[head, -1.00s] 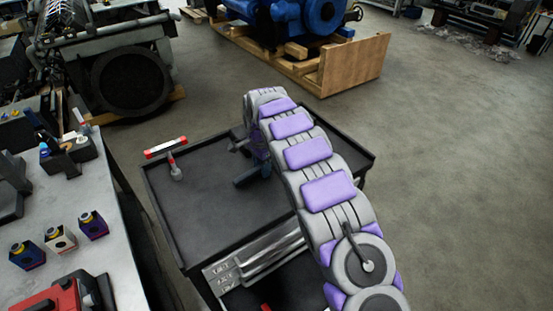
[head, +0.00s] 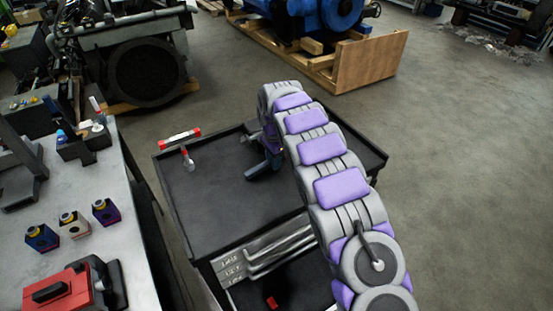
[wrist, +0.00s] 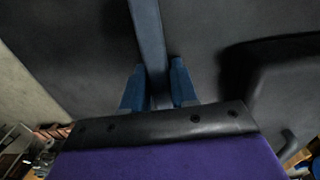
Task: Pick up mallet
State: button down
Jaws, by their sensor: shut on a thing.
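My gripper (wrist: 157,88) shows two blue fingers in the wrist view, shut on a straight blue-grey bar (wrist: 148,35). The bar runs up out of the frame, and I cannot tell whether it is the mallet's handle. In the head view my gripper (head: 262,168) is a dark blue shape over the black cart top, mostly hidden by my arm. A mallet-like T-shaped tool lies near the cart's far left edge, with a white, red-ended head (head: 180,137) and a short stem (head: 187,158). It is well apart from my gripper.
A grey workbench (head: 110,245) stands close on the left, with small blocks and a red tool (head: 60,295). Open floor (head: 470,190) lies to the right.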

notch_tip(320, 180, up, 4)
jog(key=shift+f+p, duration=0.2)
jog(key=shift+p, duration=0.2)
jog(key=shift+s+f, duration=0.15)
jog(key=shift+s, duration=0.35)
jog(key=s+d, duration=0.1)
jog(key=s, duration=0.3)
jog(key=s+r+p, duration=0.1)
jog(key=s, duration=0.4)
jog(key=s+d, duration=0.1)
jog(key=s, duration=0.3)
jog(key=shift+s+d+r, duration=0.25)
jog(key=shift+s+d, duration=0.15)
jog(key=shift+s, duration=0.5)
jog(key=c, duration=1.4)
grip_release()
grip_shut()
jog(key=shift+p, duration=0.3)
